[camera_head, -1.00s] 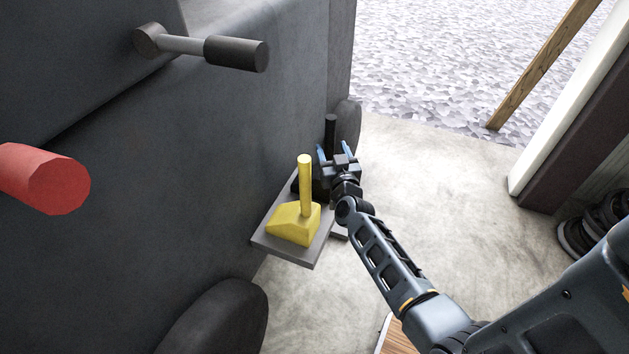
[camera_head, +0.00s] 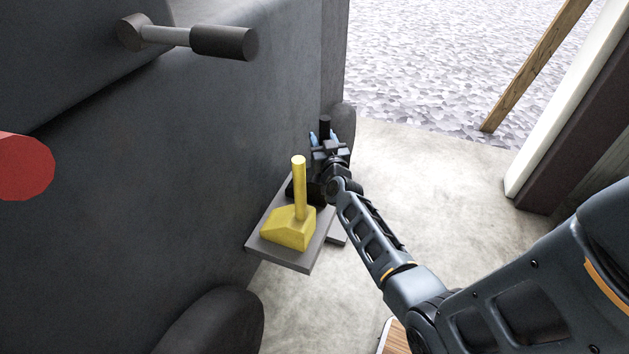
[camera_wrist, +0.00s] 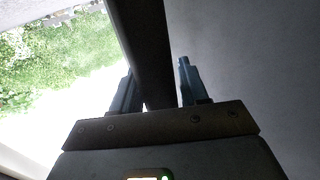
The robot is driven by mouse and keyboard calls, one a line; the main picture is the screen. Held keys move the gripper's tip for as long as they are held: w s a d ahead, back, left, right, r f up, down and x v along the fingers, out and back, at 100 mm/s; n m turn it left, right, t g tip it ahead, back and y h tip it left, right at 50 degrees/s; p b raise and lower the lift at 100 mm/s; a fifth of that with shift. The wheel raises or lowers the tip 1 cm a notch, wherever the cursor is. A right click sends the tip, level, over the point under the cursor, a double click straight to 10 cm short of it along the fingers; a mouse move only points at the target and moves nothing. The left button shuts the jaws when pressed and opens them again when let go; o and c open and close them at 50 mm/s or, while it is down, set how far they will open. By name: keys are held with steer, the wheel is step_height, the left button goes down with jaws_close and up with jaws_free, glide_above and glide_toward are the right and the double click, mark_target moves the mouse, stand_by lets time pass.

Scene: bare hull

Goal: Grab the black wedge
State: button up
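The black wedge (camera_head: 291,190) sits at the back of a small grey shelf, behind the yellow wedge. My arm and gripper hide most of it. Its upright black handle (camera_head: 325,127) shows above my gripper (camera_head: 323,138). In the wrist view the dark handle (camera_wrist: 148,45) runs between the two fingers of my gripper (camera_wrist: 156,85). The handle is close to the left finger, and a narrow gap shows at the right finger. The fingers are partly open around the handle, and contact is not clear.
The yellow wedge (camera_head: 290,232) with its upright handle stands at the front of the grey shelf (camera_head: 281,254). The dark hull wall (camera_head: 220,140) rises close on the left. A grey lever (camera_head: 190,38) juts from it. Open concrete floor (camera_head: 430,190) lies to the right.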

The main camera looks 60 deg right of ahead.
jaws_close()
stand_by(0.9)
steer(key=shift+r, duration=0.1)
